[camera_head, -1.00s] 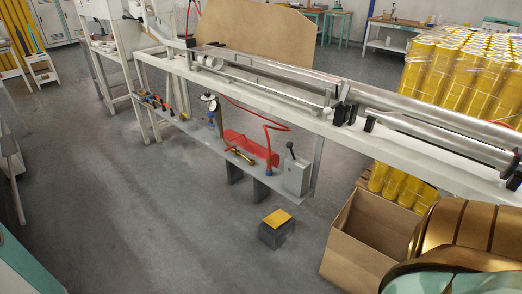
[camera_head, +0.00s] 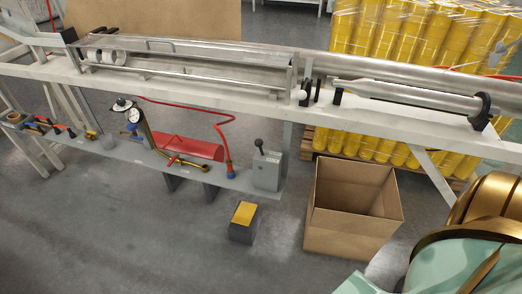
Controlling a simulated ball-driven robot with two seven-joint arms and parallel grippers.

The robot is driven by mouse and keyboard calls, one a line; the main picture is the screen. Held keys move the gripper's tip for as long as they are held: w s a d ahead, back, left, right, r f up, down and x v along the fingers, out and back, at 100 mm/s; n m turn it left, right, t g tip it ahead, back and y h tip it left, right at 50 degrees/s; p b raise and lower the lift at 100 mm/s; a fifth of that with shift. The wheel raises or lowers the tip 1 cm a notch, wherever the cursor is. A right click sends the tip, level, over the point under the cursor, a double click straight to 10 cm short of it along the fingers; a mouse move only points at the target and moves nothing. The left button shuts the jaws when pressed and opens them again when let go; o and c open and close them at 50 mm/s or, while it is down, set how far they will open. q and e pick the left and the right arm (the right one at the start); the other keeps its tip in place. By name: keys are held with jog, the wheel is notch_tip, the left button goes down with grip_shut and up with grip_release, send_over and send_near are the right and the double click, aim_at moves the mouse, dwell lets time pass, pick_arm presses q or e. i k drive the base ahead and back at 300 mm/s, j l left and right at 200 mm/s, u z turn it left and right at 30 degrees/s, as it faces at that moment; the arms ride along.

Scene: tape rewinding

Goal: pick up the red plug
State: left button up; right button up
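I cannot single out a red plug for certain. Candidates are small red-orange pieces (camera_head: 70,132) on the lower shelf at the left and a red part-round piece (camera_head: 188,147) in its middle. A thin red hose (camera_head: 226,124) loops above that shelf and drops to a blue-ended fitting (camera_head: 230,171). Neither of my grippers shows in the head view. Part of my own gold and teal body fills the lower right corner.
A long white machine frame (camera_head: 398,122) with metal rollers crosses the view. A grey pedal block with a yellow top (camera_head: 244,213) and an open cardboard box (camera_head: 348,235) stand on the floor. Yellow rolls (camera_head: 385,30) are stacked behind. The floor at lower left is clear.

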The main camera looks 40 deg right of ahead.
aim_at(229, 162)
jog(key=i+j+z, duration=0.2)
jog(key=z, duration=0.3)
jog(key=i+j+z, duration=0.35)
jog(key=z, duration=0.15)
jog(key=i+j+z, duration=0.2)
jog(key=j+z, duration=0.3)
